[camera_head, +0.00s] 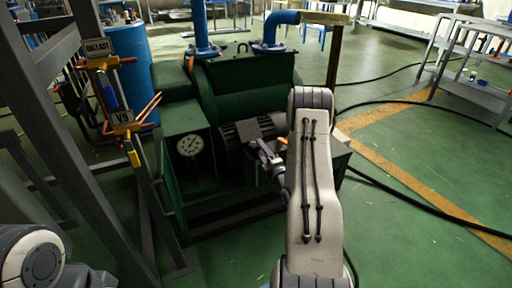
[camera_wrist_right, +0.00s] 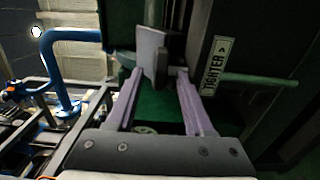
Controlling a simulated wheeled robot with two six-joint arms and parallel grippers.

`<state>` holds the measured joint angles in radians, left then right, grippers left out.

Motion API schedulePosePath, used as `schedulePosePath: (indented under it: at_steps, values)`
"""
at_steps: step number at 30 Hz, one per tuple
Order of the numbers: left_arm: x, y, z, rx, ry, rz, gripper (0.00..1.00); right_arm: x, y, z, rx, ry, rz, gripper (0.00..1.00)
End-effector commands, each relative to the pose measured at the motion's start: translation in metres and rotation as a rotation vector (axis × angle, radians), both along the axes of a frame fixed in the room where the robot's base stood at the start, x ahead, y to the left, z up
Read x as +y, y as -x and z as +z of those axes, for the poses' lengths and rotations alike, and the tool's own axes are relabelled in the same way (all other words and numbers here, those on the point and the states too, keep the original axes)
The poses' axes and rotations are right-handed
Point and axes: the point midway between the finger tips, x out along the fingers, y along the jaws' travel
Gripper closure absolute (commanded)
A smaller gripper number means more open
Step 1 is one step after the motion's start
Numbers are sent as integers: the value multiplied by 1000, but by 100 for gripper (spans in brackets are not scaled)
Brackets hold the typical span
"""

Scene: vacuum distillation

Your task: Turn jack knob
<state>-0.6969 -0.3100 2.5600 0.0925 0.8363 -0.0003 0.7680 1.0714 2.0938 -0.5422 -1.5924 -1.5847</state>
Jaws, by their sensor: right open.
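The jack knob appears to be the grey flat-sided piece (camera_wrist_right: 152,50) in the wrist view, by a "TIGHTER" label (camera_wrist_right: 218,62) on a dark green panel. My right gripper (camera_wrist_right: 155,75) has its two pale fingers apart, with the grey piece between or just beyond their tips. I cannot tell if they touch it. In the head view my right gripper (camera_head: 264,156) is at the front of the green machine (camera_head: 250,85), close to a dark grey plate (camera_head: 248,130). My arm hides part of that area. My left gripper is out of view.
A round gauge (camera_head: 190,146) is on the green housing left of my right gripper. A metal frame with "BALLAST" (camera_head: 98,46) and "V9" (camera_head: 124,117) tags stands at the left. Blue pipes (camera_head: 270,30) rise behind.

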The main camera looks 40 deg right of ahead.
Motion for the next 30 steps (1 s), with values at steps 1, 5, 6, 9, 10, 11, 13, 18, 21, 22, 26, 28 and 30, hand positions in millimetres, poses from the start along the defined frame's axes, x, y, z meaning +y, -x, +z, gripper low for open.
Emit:
schedulePosePath:
  at_steps: [1, 5, 6, 9, 10, 11, 13, 18, 21, 22, 26, 28, 30]
  values:
    - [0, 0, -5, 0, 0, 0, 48, -1, -10, -1, -3, 4, 3, 48]
    - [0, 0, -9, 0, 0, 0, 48, -6, -28, -1, -1, 1, 2, 48]
    - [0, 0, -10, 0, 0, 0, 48, -7, -32, -1, -2, 0, 2, 48]
    - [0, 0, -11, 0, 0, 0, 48, -8, -39, 0, -1, 0, 1, 48]
    - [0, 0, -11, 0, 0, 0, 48, -9, -40, 0, -1, 0, 0, 48]
    - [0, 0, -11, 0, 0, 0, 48, -9, -41, 0, 0, -1, 0, 48]
    - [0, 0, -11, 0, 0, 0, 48, -9, -42, 0, 1, -1, 0, 48]
    - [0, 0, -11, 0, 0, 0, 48, -9, -42, 0, 2, -2, 0, 48]
    - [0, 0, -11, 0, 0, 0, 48, -10, -42, 0, 1, -2, -1, 74]
    - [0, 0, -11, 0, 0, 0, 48, -10, -42, 0, 1, -2, -1, 86]
    - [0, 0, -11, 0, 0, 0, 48, -10, -42, 0, 1, -2, -1, 100]
    - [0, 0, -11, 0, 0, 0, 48, -10, -42, 0, 1, -2, -1, 100]
    - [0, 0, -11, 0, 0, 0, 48, -10, -42, 0, 1, -2, -5, 100]
